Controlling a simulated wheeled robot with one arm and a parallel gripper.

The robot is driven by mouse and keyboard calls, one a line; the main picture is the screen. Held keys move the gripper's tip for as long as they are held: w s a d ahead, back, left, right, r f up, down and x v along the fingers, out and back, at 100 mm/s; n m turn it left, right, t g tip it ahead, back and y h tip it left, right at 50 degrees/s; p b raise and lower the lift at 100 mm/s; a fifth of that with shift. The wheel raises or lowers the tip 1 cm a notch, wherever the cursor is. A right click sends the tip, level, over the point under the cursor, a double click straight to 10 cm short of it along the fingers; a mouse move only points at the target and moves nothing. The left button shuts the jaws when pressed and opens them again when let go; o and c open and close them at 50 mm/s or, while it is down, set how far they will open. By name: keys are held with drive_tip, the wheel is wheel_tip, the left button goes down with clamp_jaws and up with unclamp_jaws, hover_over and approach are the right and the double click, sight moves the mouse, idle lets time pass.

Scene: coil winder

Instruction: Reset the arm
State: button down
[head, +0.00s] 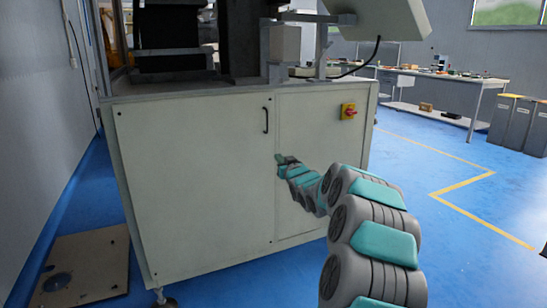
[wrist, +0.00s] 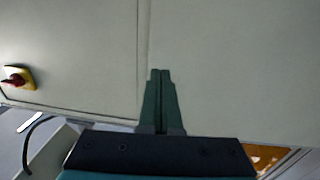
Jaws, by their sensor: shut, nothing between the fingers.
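My arm reaches forward from the lower right of the head view. My gripper (head: 281,159) is at its far end, in front of the pale machine cabinet (head: 190,190), near the seam between its two door panels. In the wrist view my gripper (wrist: 160,72) has its two dark green fingers together, with nothing between them. The cabinet panels (wrist: 70,60) fill most of the wrist view, and the seam runs up from just behind the fingertips. I cannot tell whether the fingertips touch the cabinet.
A black door handle (head: 266,120) and a red-and-yellow switch (head: 348,111) are on the cabinet front. A brown board (head: 85,268) lies on the floor at left. A workbench (head: 440,80) and grey bins (head: 515,122) stand at right. Blue floor (head: 425,165) is clear between.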

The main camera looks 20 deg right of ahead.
drive_tip(key=s+a+f+g, duration=0.45)
drive_tip(key=s+a, duration=0.25)
drive_tip(key=s, duration=0.5)
drive_tip(key=s+a+f+g, duration=0.3)
drive_tip(key=s+a+g, duration=0.2)
drive_tip(key=s+a, duration=0.5)
drive_tip(key=s+a+f+g, duration=0.1)
drive_tip(key=s+a+g, duration=0.1)
drive_tip(key=s, duration=1.2)
drive_tip(key=s+a+f+g, duration=0.2)
drive_tip(key=s+g, duration=0.3)
drive_tip(key=s, duration=0.9)
drive_tip(key=s+a+f+g+y, duration=0.1)
drive_tip(key=s+a+f+g, duration=0.1)
drive_tip(key=s, duration=1.2)
drive_tip(key=shift+s+a+n+g+p, duration=0.2)
drive_tip(key=shift+a+n+g+p, duration=0.1)
drive_tip(key=shift+a+g+p, duration=0.25)
